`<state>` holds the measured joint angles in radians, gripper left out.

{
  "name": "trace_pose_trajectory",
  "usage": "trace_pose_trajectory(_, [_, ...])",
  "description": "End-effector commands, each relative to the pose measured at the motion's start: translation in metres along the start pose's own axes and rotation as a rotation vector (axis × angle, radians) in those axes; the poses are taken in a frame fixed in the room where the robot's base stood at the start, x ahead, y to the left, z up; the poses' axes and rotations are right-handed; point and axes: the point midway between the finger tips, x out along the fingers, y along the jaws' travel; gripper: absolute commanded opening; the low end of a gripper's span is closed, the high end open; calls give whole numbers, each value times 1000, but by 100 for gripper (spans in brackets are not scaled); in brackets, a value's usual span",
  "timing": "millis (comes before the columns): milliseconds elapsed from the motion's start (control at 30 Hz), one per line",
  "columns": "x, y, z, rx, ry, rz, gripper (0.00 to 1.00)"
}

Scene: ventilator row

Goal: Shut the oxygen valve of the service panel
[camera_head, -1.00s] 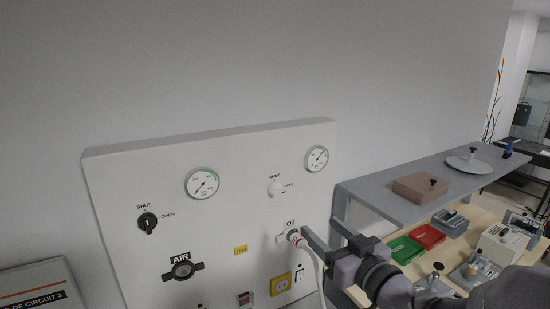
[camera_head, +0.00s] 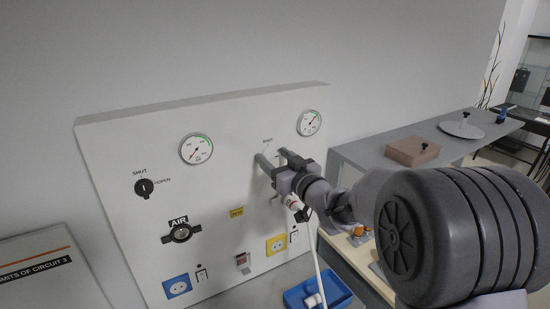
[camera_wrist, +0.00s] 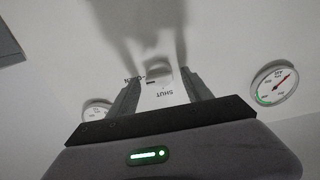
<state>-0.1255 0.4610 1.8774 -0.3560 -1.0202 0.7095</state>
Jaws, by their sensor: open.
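The white service panel (camera_head: 110,160) stands against the wall in the head view. My gripper (camera_head: 270,156) is open in front of its upper right part, with both fingers pointing at the panel below the right gauge. The oxygen valve, a pale knob, is hidden behind my gripper in the head view. In the wrist view, the oxygen valve (camera_wrist: 158,68) shows between the fingertips of my gripper (camera_wrist: 160,80), near the upside-down SHUT and OPEN labels. I cannot tell whether the fingers touch it or which way it is turned.
A black air valve (camera_head: 144,188) and AIR outlet (camera_head: 181,233) are at the panel's left. Gauges (camera_head: 196,148) (camera_head: 309,122) are above. A grey shelf (camera_head: 375,150) and a blue tray (camera_head: 345,297) are right and below.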

Motion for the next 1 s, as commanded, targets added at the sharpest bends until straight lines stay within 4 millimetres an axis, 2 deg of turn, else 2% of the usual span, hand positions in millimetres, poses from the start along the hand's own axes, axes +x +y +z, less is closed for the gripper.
trace_pose_trajectory(133, [0,0,0,0,0,0,58])
trace_pose_trajectory(167, [0,0,0,0,0,0,54])
trace_pose_trajectory(433, [0,0,0,0,0,0,1])
trace_pose_trajectory(767, [0,0,2,-47,2,-1,0])
trace_pose_trajectory(1000, [0,-1,5,-204,3,-1,0])
